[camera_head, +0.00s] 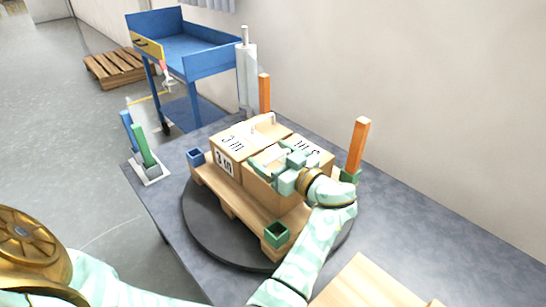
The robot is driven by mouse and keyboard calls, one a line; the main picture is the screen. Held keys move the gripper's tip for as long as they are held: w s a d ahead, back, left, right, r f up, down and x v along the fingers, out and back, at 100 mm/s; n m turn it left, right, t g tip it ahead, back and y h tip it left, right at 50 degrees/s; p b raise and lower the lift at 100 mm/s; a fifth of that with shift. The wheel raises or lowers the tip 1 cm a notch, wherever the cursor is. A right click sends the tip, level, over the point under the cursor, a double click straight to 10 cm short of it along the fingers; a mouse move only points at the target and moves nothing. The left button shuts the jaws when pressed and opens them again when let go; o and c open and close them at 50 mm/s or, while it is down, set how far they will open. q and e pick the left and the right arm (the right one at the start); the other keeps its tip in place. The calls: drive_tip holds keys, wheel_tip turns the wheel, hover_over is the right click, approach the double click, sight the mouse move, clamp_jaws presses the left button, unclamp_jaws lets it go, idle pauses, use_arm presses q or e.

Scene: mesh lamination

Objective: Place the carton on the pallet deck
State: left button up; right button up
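A wooden pallet (240,209) sits on a dark round turntable (205,228) on the grey table. A pale handle-like piece shows on top of the left carton. My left gripper (281,166) is over the top of the right carton, at or touching it. Its fingers blend with the carton top, so I cannot tell whether they are closed. My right gripper is not in view.
Orange posts (264,93) (358,145) stand at the pallet's far corners. A blue socket (195,157) and green socket (276,234) mark near corners. A rack (150,172) holds blue and green posts. A wooden board (368,285) lies lower right. A blue cart (185,47) stands behind.

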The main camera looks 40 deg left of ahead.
use_arm(q)
drive_tip(key=o, duration=0.4)
drive_tip(key=shift+c, duration=0.2)
drive_tip(key=shift+d, duration=0.1)
drive_tip(key=d, duration=1.1)
drive_tip(key=shift+s+d+p, duration=0.35)
drive_tip(key=shift+s+d, duration=0.05)
drive_tip(key=shift+s, duration=0.05)
